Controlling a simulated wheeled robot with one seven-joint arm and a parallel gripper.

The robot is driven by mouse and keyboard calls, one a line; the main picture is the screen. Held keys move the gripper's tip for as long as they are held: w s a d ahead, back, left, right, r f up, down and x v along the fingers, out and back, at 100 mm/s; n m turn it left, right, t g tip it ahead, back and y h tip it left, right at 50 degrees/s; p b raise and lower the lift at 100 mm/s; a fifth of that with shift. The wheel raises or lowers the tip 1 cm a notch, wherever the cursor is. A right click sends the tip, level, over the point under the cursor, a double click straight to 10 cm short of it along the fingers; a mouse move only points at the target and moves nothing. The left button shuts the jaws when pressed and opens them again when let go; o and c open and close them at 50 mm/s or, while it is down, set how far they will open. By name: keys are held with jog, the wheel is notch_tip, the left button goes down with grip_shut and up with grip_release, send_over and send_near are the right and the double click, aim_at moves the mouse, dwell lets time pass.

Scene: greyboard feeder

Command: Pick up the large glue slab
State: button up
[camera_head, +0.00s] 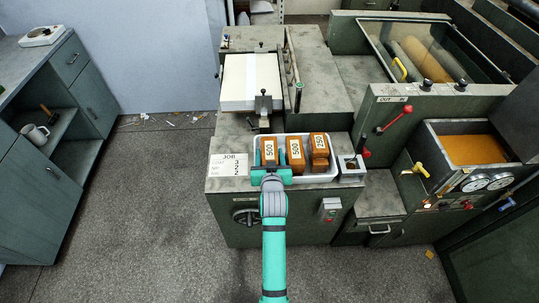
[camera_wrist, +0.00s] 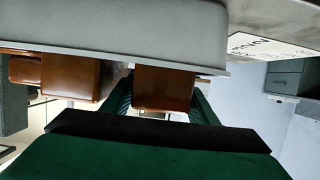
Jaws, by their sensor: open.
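Amber-brown glue slabs with white labels sit in a white tray (camera_head: 334,176). The left slab (camera_head: 269,148) and the middle slab (camera_head: 295,151) are marked 500. The right one, marked 250 (camera_head: 319,148), looks like a stack of smaller slabs. My gripper (camera_head: 271,168) is open at the near end of the left 500 slab. In the wrist view, which is upside down, this slab (camera_wrist: 163,88) lies between the two green fingers, with the middle slab (camera_wrist: 72,75) beside it. Whether a finger touches the slab is hidden.
The tray's near wall (camera_wrist: 130,25) is close to my gripper. A job card (camera_head: 229,165) lies left of the tray, and a small metal fixture (camera_head: 350,166) stands right. A paper stack (camera_head: 252,80) lies behind. A glue tank (camera_head: 472,149) stands at the right.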

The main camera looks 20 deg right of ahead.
jog(key=shift+w+d+f, duration=0.2)
jog(key=shift+w, duration=0.35)
jog(key=shift+s, duration=0.15)
jog(key=shift+a, duration=0.1)
jog(key=c, duration=1)
jog(key=shift+r, duration=0.15)
jog(key=shift+c, duration=0.9)
